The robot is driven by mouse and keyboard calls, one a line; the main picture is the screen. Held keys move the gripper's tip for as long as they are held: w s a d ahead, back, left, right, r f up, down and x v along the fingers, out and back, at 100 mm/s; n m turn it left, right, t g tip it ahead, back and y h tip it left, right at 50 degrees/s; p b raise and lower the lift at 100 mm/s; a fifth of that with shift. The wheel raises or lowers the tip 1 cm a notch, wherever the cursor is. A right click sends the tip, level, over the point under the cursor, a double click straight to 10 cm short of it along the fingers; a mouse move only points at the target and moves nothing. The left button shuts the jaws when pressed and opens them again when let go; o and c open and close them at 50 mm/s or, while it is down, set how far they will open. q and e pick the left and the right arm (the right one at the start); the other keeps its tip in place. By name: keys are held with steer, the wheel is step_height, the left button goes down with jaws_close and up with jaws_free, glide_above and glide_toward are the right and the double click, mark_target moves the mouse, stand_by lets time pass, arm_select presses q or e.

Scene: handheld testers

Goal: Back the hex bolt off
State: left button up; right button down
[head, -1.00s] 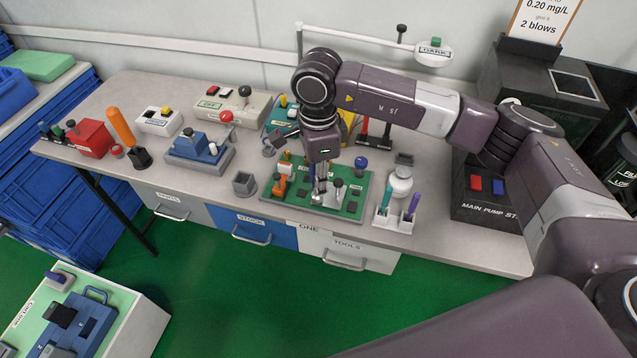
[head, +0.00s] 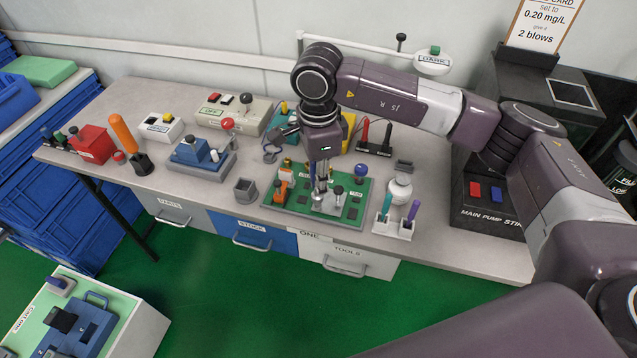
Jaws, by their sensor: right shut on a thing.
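A green board (head: 356,207) with several small fittings lies on the bench. A grey plate (head: 328,207) with a grey knob is on its right half. My right gripper (head: 319,194) points straight down over this plate, with its jaws closed at the plate's left part. The hex bolt is hidden by the fingers and too small to make out; the jaws are shut at that spot. Beside it on the board are an orange fitting (head: 281,193) and a blue ball knob (head: 361,170). My left gripper is out of view.
A small grey cup (head: 245,190) stands left of the board. A white holder with pens (head: 393,228) and a white bottle-like device (head: 400,188) stand close on the right. A blue-grey tester (head: 200,157) is farther left. The bench's front edge is near the board.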

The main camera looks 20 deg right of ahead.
mark_target(311, 167)
steer(key=shift+r, duration=0.45)
steer(key=shift+r+p, duration=0.2)
steer(key=shift+p, duration=0.35)
steer(key=m+p, duration=0.2)
steer(key=p, duration=0.1)
steer(key=r+m+p, duration=0.1)
steer(key=m+p, duration=0.1)
steer(key=p, duration=0.1)
steer(key=w+a+r+m+p, duration=0.1)
steer(key=p, duration=0.1)
steer(key=shift+w+r+m+p, duration=0.1)
steer(key=shift+r+m+p, duration=0.15)
steer(key=shift+m+p, duration=0.15)
steer(key=m+p, duration=0.2)
steer(key=p, duration=0.1)
steer(key=m+p, duration=0.2)
steer(key=p, duration=0.1)
steer(key=s+m+p, duration=0.1)
steer(key=m+p, duration=0.2)
steer(key=shift+d+r, duration=0.15)
steer(key=shift+d, duration=0.15)
steer(key=shift+s+d+f+m, duration=0.1)
steer(key=shift+s+f+m, duration=0.1)
steer(key=shift+m, duration=0.3)
steer(key=shift+f, duration=0.1)
steer(key=shift+f, duration=0.1)
